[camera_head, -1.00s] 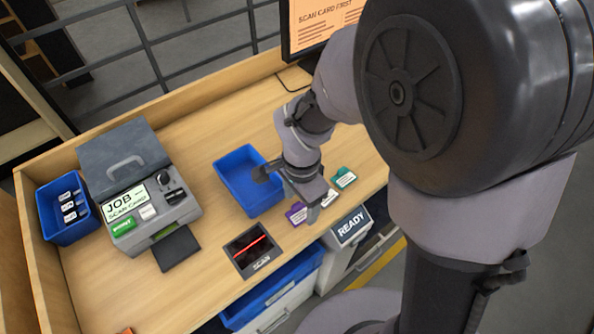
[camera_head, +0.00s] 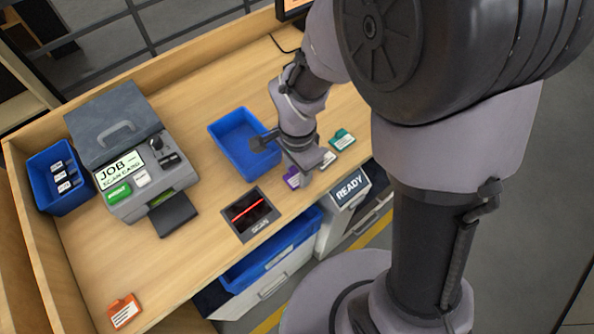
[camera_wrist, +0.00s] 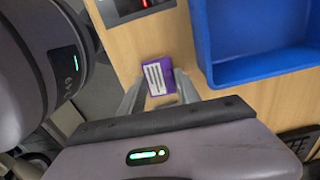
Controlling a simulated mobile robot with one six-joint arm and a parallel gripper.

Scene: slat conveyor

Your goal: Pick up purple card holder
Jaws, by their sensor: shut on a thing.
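The purple card holder (camera_head: 291,178) lies on the wooden desk near its front edge, right of the scan pad. It also shows in the wrist view (camera_wrist: 158,77), with white label lines facing up. My gripper (camera_head: 299,182) is over it, pointing down. In the wrist view my gripper's fingers (camera_wrist: 158,92) stand on either side of the holder and are shut on it. The gripper hides part of the holder in the head view. I cannot tell whether it is lifted off the desk.
A white card holder (camera_head: 328,158) and a green one (camera_head: 342,138) lie just right. An empty blue bin (camera_head: 226,160) is behind left, the scan pad (camera_head: 250,214) in front left. A grey job machine (camera_head: 150,180) stands left; an orange card holder (camera_head: 124,312) lies front left.

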